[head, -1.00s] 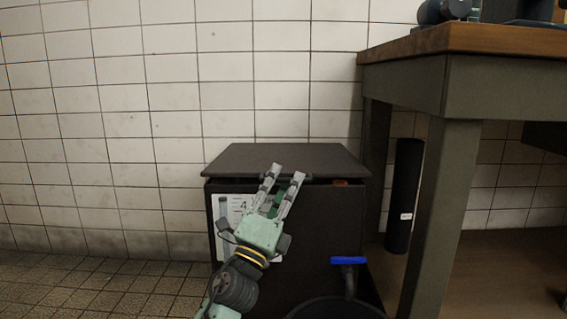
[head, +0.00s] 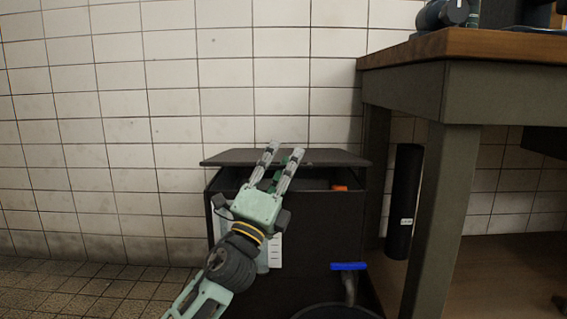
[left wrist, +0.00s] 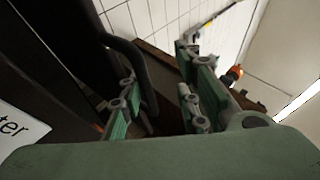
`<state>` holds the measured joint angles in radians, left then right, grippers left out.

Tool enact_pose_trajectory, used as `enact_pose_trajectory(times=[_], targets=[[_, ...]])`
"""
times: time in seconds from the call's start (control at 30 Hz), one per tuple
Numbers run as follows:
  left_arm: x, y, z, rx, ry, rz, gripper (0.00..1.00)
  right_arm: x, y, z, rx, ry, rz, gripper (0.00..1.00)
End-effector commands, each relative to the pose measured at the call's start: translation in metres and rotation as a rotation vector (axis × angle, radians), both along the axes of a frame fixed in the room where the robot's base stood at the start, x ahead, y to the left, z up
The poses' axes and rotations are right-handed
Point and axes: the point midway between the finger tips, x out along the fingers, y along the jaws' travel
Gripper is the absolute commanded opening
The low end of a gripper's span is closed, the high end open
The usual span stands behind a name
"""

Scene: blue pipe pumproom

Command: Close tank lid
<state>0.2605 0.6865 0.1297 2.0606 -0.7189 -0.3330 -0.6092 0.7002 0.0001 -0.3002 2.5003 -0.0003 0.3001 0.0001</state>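The tank (head: 315,225) is a dark box against the tiled wall, with a white gauge label (head: 276,250) on its front. Its dark flat lid (head: 335,157) is partly raised, with a gap between its front edge and the tank's rim. My left gripper (head: 284,150) is in front of the lid, its fingers pointing up and overlapping the lid's front edge. In the left wrist view the fingers (left wrist: 160,95) are apart, with dark surfaces beyond them. Whether they touch the lid I cannot tell. My right gripper is not in view.
An orange item (head: 339,188) shows in the gap under the lid. A blue-handled tap (head: 348,267) sticks out low on the tank's front. A wood-topped workbench (head: 470,45) stands close on the right, with a black cylinder (head: 403,200) beside its leg. The left floor is clear.

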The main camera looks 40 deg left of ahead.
Motion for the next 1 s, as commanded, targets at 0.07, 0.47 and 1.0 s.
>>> enact_pose_trajectory(times=[0.07, 0.47, 1.0], targets=[[-0.003, 0.000, -0.007, 0.001, -0.001, -0.001, 0.28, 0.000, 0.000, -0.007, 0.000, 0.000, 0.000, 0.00], [-0.017, 0.003, -0.031, -0.002, 0.001, -0.001, 0.28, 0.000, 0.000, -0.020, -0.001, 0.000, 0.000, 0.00], [-0.035, 0.008, -0.063, -0.004, -0.001, -0.002, 0.28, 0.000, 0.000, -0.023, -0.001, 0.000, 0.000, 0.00]])
